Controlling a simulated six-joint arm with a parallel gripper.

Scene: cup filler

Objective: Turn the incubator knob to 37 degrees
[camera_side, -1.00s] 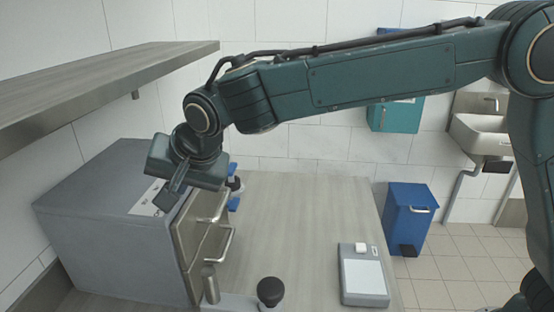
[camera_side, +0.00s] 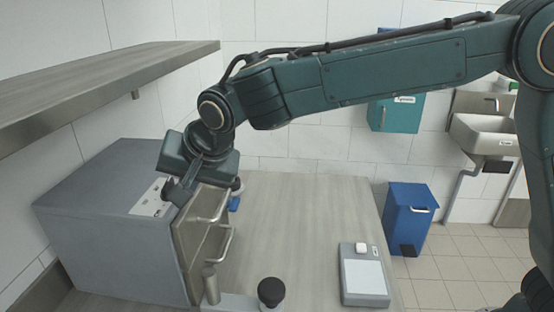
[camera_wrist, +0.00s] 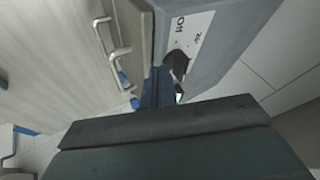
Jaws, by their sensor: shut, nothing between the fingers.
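The incubator is a grey box (camera_side: 105,215) at the left in the side view, with a white label panel (camera_side: 150,200) at its upper front edge. In the wrist view its dark knob (camera_wrist: 177,64) stands on the label panel (camera_wrist: 190,38), where printed marks show. My gripper (camera_side: 176,194) is shut and empty, its fingers at the incubator's upper front edge. In the wrist view the fingers (camera_wrist: 160,84) are right beside the knob; I cannot tell whether they touch it. The knob's pointer and set temperature cannot be read.
Metal door handles (camera_side: 222,243) stick out from the incubator's front. A wooden shelf (camera_side: 100,80) hangs above it. A black-topped object (camera_side: 271,292) and a scale (camera_side: 363,275) stand on the worktop (camera_side: 300,215), whose middle is clear.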

